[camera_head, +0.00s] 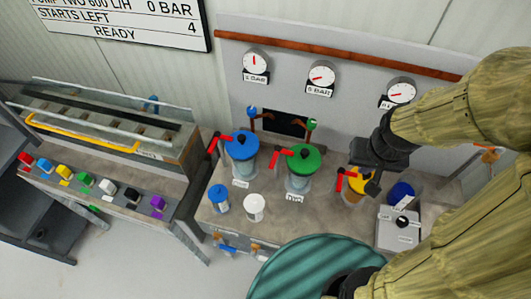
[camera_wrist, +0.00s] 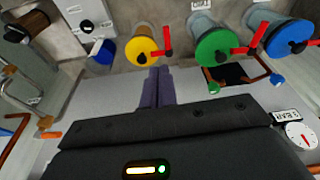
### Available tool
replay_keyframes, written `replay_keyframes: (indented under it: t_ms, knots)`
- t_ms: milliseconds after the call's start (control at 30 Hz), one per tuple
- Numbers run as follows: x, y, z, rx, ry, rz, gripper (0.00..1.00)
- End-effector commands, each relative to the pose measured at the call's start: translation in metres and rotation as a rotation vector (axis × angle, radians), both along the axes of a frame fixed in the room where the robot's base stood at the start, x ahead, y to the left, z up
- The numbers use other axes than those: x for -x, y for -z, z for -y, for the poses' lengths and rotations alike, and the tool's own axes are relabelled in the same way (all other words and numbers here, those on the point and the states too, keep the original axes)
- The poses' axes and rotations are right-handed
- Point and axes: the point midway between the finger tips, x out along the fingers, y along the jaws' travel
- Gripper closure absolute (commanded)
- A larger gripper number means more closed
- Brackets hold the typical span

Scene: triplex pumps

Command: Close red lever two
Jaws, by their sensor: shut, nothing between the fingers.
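Three lidded pumps stand in a row on the bench, each with a red lever. The middle pump has a green lid (camera_head: 306,158) and its red lever (camera_head: 281,153) points left. A label (camera_head: 294,198) at its foot is too small to read surely. The blue-lidded pump (camera_head: 242,145) is to its left, the yellow-lidded pump (camera_head: 355,181) to its right. My gripper (camera_head: 371,187) is shut and empty by the yellow lid, partly hiding it. In the wrist view the fingers (camera_wrist: 158,86) are together beside the yellow lid (camera_wrist: 140,50); the green pump's lever (camera_wrist: 258,38) is apart from them.
Small blue (camera_head: 219,197) and white (camera_head: 254,207) containers stand at the bench front. A grey box with a black knob (camera_head: 402,222) is at the right. Dial gauges (camera_head: 321,76) line the back panel. A striped green round surface (camera_head: 315,270) fills the foreground.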

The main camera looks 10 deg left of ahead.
Motion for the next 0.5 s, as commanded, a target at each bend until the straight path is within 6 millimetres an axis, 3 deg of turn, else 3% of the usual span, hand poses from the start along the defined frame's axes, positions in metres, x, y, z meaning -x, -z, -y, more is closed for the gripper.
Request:
replay_keyframes:
  t_ms: [133, 267, 500]
  knots:
    - [-0.011, -0.002, -0.011, 0.010, -0.074, -0.022, 1.00]
    - [-0.034, -0.004, -0.040, 0.039, -0.249, -0.074, 1.00]
    - [-0.077, 0.006, -0.131, 0.143, -0.724, -0.211, 1.00]
